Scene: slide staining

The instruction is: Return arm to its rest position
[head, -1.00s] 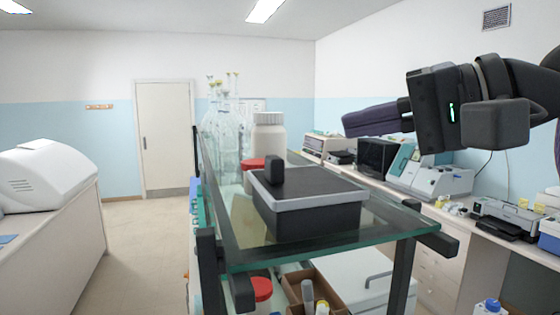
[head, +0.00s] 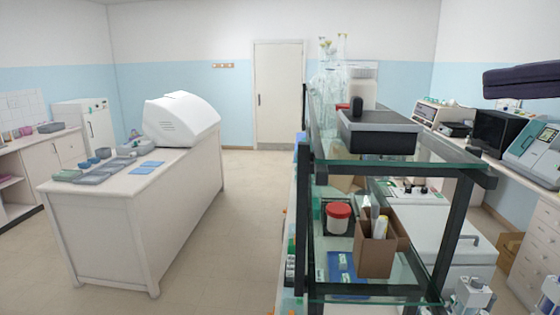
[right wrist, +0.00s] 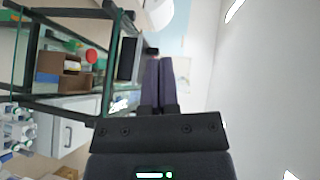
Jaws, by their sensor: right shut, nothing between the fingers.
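My right gripper (head: 522,80) shows at the upper right edge of the head view, cut off by the frame, with only its dark purple fingers in sight. In the right wrist view its two fingers (right wrist: 158,84) lie side by side, shut with nothing between them. It is raised in free air to the right of the glass shelf rack (head: 385,162), apart from it. My left gripper is not in view.
On the rack's top stand a black and grey box (head: 380,134), a white jar (head: 363,88) and glassware (head: 328,100). A cardboard box (head: 375,254) and a red-lidded jar (head: 338,217) sit below. A bench with a white machine (head: 180,120) stands left. Open floor lies between.

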